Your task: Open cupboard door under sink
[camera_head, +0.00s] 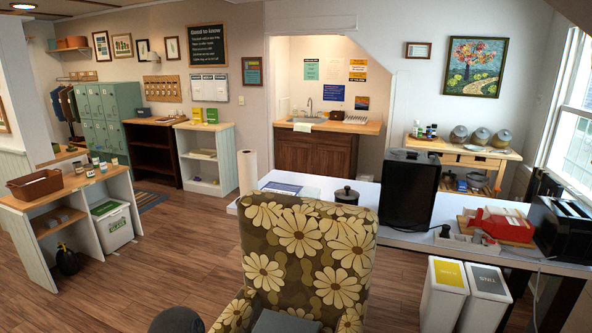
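The sink cupboard (315,154) stands in the alcove at the back, far from me. It is dark brown wood with front doors that look shut; handles are too small to make out. A wooden counter (362,127) tops it, with a sink and a tap (309,106) set in. A light cloth (303,127) hangs over the counter's front edge. The lower part of the cupboard is partly hidden by the white table and items in front. Neither of my grippers can be made out in the head view.
A flowered armchair (308,250) stands right in front of me. Behind it, a white table (402,239) runs to the right, holding a black monitor-like box (407,190) and a paper roll (247,172). Open wooden floor (170,240) lies left of the chair, towards the back.

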